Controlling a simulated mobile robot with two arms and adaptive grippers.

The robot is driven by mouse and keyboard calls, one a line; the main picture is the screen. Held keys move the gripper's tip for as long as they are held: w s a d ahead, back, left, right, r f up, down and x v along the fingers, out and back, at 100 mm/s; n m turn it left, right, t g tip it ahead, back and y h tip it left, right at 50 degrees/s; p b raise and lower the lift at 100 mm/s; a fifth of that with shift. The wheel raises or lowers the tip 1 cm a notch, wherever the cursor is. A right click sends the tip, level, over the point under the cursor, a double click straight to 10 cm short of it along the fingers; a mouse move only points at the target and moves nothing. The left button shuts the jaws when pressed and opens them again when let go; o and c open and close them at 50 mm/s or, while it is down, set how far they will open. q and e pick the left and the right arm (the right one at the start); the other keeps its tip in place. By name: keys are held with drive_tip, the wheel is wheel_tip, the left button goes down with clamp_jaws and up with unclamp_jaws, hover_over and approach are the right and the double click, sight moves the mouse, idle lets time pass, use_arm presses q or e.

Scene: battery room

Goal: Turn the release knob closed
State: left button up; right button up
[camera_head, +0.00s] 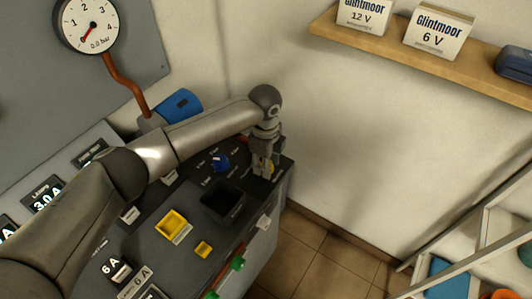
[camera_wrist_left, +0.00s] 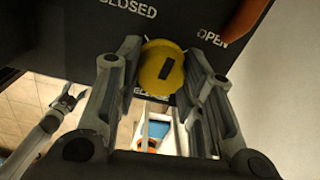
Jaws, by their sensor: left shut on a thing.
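The release knob is a round yellow disc with a black bar mark, in the left wrist view (camera_wrist_left: 158,73), on a dark panel lettered CLOSED at left and OPEN at right. The black bar stands nearly upright in this view, slightly tilted. My left gripper (camera_wrist_left: 160,62) has one finger on each side of the knob and is shut on it. In the head view my left gripper (camera_head: 264,172) points down at the far right end of the dark bench, and only a sliver of the yellow knob (camera_head: 271,167) shows.
A gauge (camera_head: 90,24) hangs on the grey wall panel. A wooden shelf (camera_head: 390,48) holds boxes. A white rack stands at right.

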use_arm(q)
drive_tip(key=n+p, duration=0.5)
drive_tip(key=shift+r+n, duration=0.2)
drive_tip(key=shift+n, duration=0.1)
drive_tip(key=shift+f+n+p, duration=0.15)
drive_tip(key=shift+n+p, duration=1.25)
drive_tip(key=shift+n, duration=0.7)
drive_tip(key=o, duration=1)
drive_tip(key=shift+o, duration=0.2)
wheel_tip(320, 180, up, 12)
